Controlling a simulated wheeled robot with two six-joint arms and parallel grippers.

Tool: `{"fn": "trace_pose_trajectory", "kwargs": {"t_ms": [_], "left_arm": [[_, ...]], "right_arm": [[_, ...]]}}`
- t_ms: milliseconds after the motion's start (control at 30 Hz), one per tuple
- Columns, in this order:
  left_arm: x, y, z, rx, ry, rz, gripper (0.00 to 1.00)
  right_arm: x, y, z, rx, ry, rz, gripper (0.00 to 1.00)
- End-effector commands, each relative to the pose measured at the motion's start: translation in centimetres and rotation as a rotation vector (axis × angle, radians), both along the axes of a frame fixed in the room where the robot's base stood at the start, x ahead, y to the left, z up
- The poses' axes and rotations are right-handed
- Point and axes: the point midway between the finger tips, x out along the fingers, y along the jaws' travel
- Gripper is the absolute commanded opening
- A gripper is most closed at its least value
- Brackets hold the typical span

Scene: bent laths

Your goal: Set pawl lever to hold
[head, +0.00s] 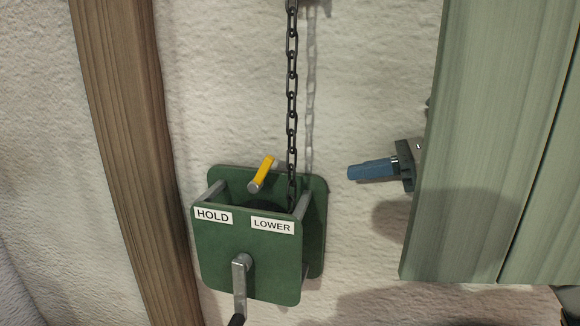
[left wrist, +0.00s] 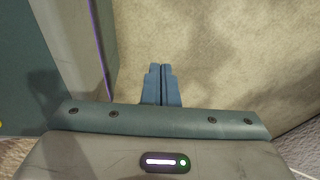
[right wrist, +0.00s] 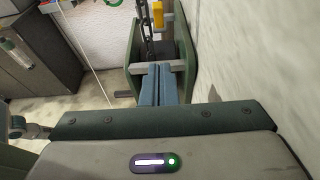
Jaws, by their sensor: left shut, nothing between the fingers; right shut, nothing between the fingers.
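The winch housing (head: 225,262) is made of green plates on the wall, with a HOLD label (head: 213,216) on the left and a LOWER label (head: 272,226) on the right. The yellow pawl lever (head: 264,172) sticks out above it; I cannot tell which label it is set to. The lever also shows in the right wrist view (right wrist: 158,21). My right gripper (head: 350,172) is shut and empty, right of the winch, pointing left toward it, apart from the lever. My left gripper (left wrist: 160,70) is shut and empty over bare floor, outside the head view.
A dark chain (head: 291,90) runs up from the winch, right of the lever. A grey crank (head: 240,280) juts from the front plate. A wooden post (head: 125,130) stands left, green boards (head: 490,130) right. Wall between winch and boards is clear apart from my gripper.

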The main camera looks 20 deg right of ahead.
Motion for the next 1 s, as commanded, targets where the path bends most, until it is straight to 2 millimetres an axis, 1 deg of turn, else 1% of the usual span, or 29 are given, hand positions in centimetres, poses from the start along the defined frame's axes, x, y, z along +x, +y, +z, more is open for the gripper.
{"fn": "trace_pose_trajectory", "kwargs": {"t_ms": [167, 400, 667, 1000], "left_arm": [[-0.1, 0.0, 0.7, 0.0, 0.001, 0.0, 0.0], [-0.4, 0.0, 2.0, 0.0, 0.003, 0.0, 0.0], [-0.3, -0.1, 3.3, -0.001, -0.006, 0.0, 0.0], [-1.4, -0.1, 4.8, -0.001, 0.01, 0.002, 0.0]], "right_arm": [[0.5, 0.7, 0.0, 0.002, 0.0, 0.004, 0.0], [1.7, 2.6, -0.6, 0.005, 0.0, 0.004, 0.0], [3.2, 4.8, -1.5, 0.005, 0.0, 0.003, 0.0], [5.2, 7.8, -2.6, 0.005, 0.002, 0.003, 0.0]]}}
